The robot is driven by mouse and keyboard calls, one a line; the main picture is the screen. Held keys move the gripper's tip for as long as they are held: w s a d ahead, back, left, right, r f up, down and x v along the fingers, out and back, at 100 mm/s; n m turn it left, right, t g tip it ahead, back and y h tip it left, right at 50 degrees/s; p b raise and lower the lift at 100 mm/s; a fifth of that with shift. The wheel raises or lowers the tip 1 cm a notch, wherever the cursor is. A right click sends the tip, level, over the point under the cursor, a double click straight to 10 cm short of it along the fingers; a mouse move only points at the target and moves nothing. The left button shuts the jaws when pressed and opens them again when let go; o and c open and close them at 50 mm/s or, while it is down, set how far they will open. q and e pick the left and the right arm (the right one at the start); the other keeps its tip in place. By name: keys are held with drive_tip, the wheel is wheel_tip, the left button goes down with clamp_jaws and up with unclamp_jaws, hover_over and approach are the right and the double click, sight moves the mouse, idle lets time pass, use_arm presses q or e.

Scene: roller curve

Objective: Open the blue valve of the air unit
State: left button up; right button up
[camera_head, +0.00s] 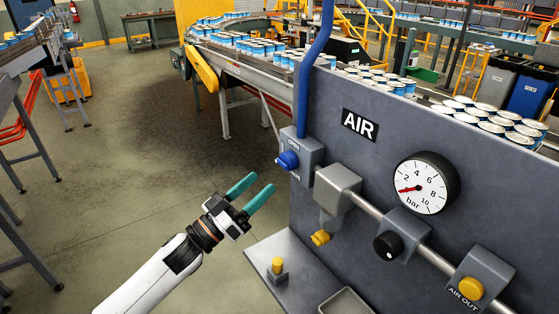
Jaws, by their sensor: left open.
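The air unit is a grey panel (350,95) marked AIR. The blue valve (288,160) sits on a grey block at the panel's left edge, below a blue pipe (311,75). My left gripper (257,192) has two teal fingers, spread apart with nothing between them. It is to the left of and below the blue valve, apart from it, with its fingers pointing up and right. The lettering on the valve block is partly hidden by the knob and too small to read fully. My right gripper is not in view.
The panel also carries a gauge (425,184) with its red needle near the low end, a black knob (387,245), a yellow AIR OUT button (470,289) and a yellow tap (320,238). A grey ledge (310,277) juts out below. Conveyors with cans stand behind.

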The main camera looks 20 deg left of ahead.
sight(286, 162)
use_arm(q)
drive_tip(key=p+x, duration=0.2)
drive_tip(key=x, duration=0.5)
drive_tip(key=shift+w, duration=0.2)
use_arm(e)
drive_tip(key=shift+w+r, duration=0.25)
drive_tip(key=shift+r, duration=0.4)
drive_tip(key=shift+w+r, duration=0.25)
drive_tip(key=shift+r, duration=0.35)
use_arm(q)
drive_tip(key=shift+d, duration=0.1)
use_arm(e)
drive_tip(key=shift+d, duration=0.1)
use_arm(q)
drive_tip(key=c, duration=1)
drive_tip(key=shift+f, duration=0.1)
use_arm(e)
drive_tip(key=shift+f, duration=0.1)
